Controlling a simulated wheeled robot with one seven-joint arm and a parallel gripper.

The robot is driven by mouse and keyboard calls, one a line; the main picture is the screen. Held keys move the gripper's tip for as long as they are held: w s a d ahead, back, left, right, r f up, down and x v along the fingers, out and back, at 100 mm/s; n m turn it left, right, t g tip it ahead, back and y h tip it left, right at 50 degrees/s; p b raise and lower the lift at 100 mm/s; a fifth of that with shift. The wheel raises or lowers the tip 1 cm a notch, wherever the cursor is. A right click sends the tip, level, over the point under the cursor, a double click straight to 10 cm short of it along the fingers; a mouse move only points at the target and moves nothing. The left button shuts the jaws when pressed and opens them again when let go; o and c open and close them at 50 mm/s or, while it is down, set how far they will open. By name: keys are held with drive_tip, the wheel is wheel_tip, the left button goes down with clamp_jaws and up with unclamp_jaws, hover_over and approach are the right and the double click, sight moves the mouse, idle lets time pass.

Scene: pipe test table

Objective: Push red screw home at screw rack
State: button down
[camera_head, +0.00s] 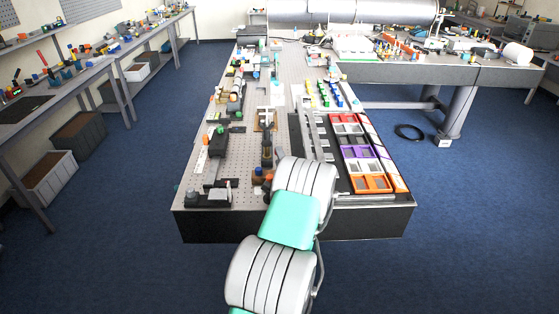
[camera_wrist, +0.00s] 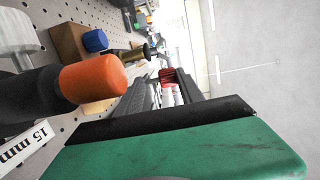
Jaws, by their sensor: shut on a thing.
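In the wrist view my gripper (camera_wrist: 168,78) has its two dark fingers closed around a red piece, which I take to be the red screw (camera_wrist: 167,74). Only a small red part shows between the fingertips, with white parts just below it. What lies beyond the red piece is mostly hidden, so I cannot tell how deep it sits or whether it touches the rack. I cannot pick out the screw rack with certainty in either view. In the head view my arm covers the gripper and the spot where it works.
In the wrist view a large orange knob (camera_wrist: 93,77) is close on the left, with a blue-capped brown block (camera_wrist: 80,42) and a brass fitting behind. In the head view coloured trays (camera_head: 364,160) lie right of my arm on the perforated table (camera_head: 238,178). Several fixtures stand left.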

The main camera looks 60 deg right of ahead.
drive_tip(key=shift+a, duration=0.1)
wheel_tip(320, 180, down, 6)
drive_tip(key=b, duration=0.6)
drive_tip(key=shift+r, duration=0.3)
drive_tip(key=shift+a, duration=0.1)
idle(0.9)
drive_tip(key=shift+f+b, duration=0.25)
drive_tip(key=shift+b, duration=0.25)
